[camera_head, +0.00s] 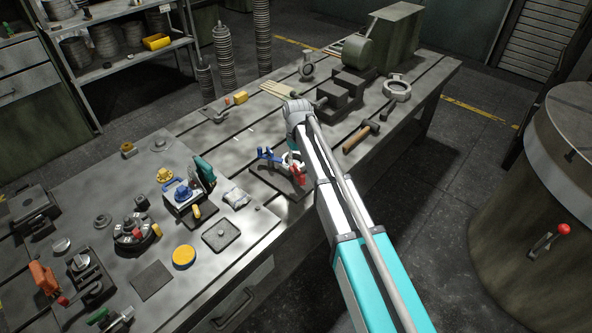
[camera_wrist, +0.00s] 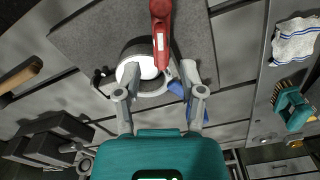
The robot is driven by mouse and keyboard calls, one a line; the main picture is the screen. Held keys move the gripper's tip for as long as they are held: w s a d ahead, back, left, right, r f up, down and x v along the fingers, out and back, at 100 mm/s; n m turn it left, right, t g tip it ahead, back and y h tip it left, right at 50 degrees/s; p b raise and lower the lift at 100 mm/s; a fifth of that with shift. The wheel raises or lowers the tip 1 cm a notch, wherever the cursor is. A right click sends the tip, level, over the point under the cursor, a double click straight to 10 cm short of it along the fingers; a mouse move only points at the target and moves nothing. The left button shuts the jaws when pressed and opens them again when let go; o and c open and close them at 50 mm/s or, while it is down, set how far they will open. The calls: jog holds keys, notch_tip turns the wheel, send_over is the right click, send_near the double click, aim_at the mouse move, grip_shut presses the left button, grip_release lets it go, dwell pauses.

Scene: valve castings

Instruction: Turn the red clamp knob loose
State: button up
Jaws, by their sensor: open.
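A long red part (camera_wrist: 161,30), the likeliest clamp knob, shows at the top middle of the wrist view, over a white round part (camera_wrist: 140,66) in a grey fixture. In the head view the red part (camera_head: 298,174) stands just left of my arm, beside a blue part (camera_head: 270,156). The blue part also shows at the right of the fixture in the wrist view (camera_wrist: 177,88). My gripper (camera_wrist: 160,92) is open, its two fingers spread toward the fixture, with nothing held between them. In the head view my arm hides the gripper's fingers and part of the fixture.
The fixture sits on a dark mat (camera_wrist: 85,30) on the slotted workbench. A hammer (camera_head: 361,135) lies to its right; a cloth (camera_head: 236,198) and a teal brush (camera_head: 204,170) are to its left. A dark stepped block (camera_head: 345,90) stands behind. Some bench is bare left of the fixture.

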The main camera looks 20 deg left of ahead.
aim_at(297, 166)
jog(key=shift+f+b, duration=1.45)
jog(key=shift+f, duration=0.3)
grip_shut()
jog(key=shift+w+a, duration=0.15)
jog(key=shift+a, duration=0.1)
jog(key=shift+d, duration=0.25)
